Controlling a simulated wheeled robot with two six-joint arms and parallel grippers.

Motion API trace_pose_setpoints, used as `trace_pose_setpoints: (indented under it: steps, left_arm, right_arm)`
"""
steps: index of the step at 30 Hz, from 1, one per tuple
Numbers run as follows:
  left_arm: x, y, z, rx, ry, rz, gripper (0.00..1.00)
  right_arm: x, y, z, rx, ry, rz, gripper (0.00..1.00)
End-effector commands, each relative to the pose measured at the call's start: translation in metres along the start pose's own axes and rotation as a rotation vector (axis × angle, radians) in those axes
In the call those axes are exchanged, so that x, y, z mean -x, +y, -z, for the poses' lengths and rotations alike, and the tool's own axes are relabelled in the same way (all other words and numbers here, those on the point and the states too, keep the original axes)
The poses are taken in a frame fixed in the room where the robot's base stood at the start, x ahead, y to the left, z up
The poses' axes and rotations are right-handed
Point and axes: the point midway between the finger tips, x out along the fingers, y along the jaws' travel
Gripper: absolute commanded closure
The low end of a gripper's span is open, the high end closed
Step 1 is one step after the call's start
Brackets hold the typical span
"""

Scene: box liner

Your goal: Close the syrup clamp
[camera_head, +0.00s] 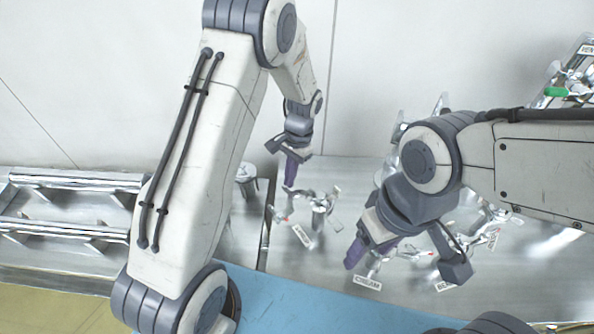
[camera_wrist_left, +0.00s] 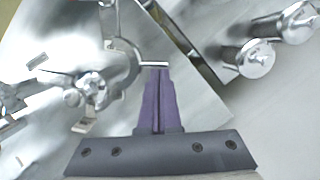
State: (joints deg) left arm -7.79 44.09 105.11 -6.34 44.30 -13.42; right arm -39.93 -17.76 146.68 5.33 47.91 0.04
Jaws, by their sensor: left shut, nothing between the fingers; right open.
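Several metal toggle clamps stand on the steel worktop, and I cannot read which label says syrup. One clamp (camera_head: 318,208), with a red tip and a small white label (camera_head: 303,236), stands just right of and below my left gripper (camera_head: 289,184). My left gripper has purple fingers, shut and empty. In the left wrist view the shut fingertips (camera_wrist_left: 158,70) are at or very near a thin metal bar (camera_wrist_left: 140,64) of a clamp; contact is unclear. The clamp's body (camera_wrist_left: 90,88) is to the left. My right gripper (camera_head: 378,256) is open, low over another clamp (camera_head: 375,266).
More clamps and labels (camera_head: 368,284) lie around my right gripper. A rack with a green item (camera_head: 556,92) is at the upper right. A metal frame (camera_head: 70,190) is at the left, a blue surface (camera_head: 300,305) in front. Two metal cylinders (camera_wrist_left: 250,58) show in the left wrist view.

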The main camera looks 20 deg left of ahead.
Motion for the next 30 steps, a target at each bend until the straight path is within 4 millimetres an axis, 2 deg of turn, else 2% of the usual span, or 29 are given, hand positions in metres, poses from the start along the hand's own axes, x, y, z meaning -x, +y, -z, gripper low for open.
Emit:
trace_pose_setpoints:
  steps: [15, 30]
  left_arm:
    - [-0.007, 0.015, -0.027, 0.48, -0.001, -0.12, 1.0]
    - [-0.011, 0.041, -0.043, 0.933, -0.003, -0.233, 1.0]
  right_arm:
    - [-0.002, 0.0, 0.0, -0.001, 0.0, 0.0, 0.34]
    - [-0.001, 0.0, 0.0, 0.0, 0.0, 0.0, 0.34]
